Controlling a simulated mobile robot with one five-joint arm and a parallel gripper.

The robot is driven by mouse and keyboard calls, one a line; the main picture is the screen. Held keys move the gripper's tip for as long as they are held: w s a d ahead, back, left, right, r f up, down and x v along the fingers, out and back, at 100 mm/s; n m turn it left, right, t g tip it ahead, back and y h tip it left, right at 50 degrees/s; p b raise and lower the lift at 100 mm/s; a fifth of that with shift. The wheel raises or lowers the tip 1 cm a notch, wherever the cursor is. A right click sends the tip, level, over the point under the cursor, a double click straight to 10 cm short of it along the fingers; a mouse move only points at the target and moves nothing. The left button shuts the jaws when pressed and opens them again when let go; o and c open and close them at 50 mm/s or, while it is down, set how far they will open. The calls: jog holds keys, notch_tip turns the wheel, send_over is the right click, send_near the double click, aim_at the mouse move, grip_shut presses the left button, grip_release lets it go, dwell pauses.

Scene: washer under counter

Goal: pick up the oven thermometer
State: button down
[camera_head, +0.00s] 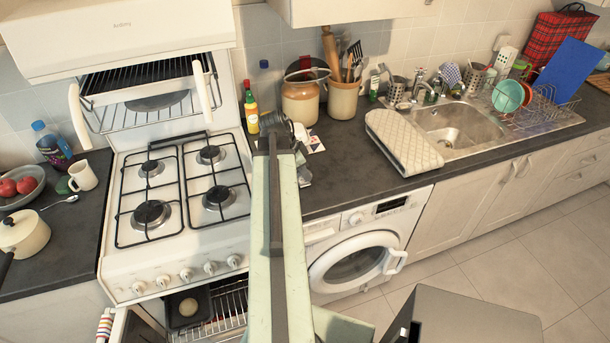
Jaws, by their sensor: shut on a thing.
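My arm reaches forward from the bottom of the head view, over the front of the counter between the stove and the sink. My gripper (278,128) is at its far end, above the dark worktop right of the hob. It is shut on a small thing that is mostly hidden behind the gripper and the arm. I cannot make out whether this is the oven thermometer. No oven thermometer can be clearly told elsewhere in view.
The white stove (130,262) stands left of my arm, its oven door open below. A bottle (251,108), a large jar (300,100) and a utensil crock (343,100) stand behind my gripper. Papers (314,144) lie just right of it. The washer (358,262) is below.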

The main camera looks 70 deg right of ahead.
notch_tip(320, 180, up, 10)
jog(key=p, duration=0.9)
jog(key=shift+f, duration=0.15)
notch_tip(320, 180, down, 7)
jog(key=b, duration=0.7)
jog(key=shift+f, duration=0.2)
jog(key=shift+r, duration=0.3)
